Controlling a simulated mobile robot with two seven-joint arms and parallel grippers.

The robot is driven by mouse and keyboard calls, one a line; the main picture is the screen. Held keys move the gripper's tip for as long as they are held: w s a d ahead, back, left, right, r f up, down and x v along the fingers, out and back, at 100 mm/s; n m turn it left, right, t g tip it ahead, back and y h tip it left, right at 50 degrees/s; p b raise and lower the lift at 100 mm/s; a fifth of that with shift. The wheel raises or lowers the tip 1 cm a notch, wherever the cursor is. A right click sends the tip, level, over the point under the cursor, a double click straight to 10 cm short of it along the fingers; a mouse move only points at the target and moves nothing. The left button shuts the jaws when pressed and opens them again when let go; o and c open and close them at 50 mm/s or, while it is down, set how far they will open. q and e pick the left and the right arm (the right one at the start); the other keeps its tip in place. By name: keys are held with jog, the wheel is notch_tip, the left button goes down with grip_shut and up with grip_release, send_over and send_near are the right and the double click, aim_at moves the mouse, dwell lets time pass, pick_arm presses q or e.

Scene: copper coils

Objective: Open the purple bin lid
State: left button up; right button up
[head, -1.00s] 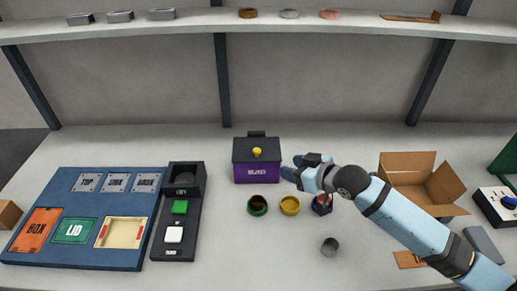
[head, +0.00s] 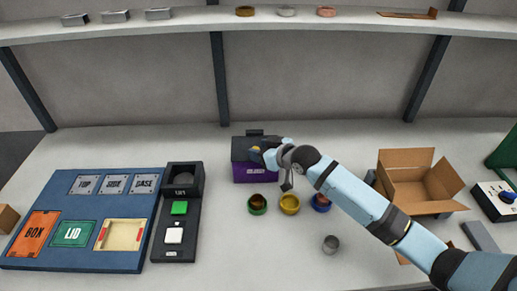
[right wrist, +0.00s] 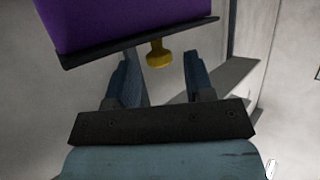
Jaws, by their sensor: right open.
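The purple bin (head: 252,174) stands on the table at the middle of the head view, and its dark lid (head: 242,143) is closed. The lid's yellow knob (head: 255,149) is partly covered by my right gripper (head: 262,156) in the head view. In the right wrist view the purple bin (right wrist: 130,20) shows upside down, with the yellow knob (right wrist: 158,56) between the lines of the two spread fingers. My right gripper (right wrist: 158,68) is open, and the knob appears near its fingertips, not clamped. My left gripper is not in view.
Several small round cups, including a yellow one (head: 290,204), stand in front of the bin. A black button station (head: 179,220) and a blue board (head: 90,225) lie to the left. An open cardboard box (head: 415,190) stands to the right. A shelf (head: 330,27) runs above the back.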

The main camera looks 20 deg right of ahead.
jog(key=shift+w+a+f, duration=0.2)
jog(key=shift+w+a, duration=0.1)
jog(key=shift+w, duration=0.15)
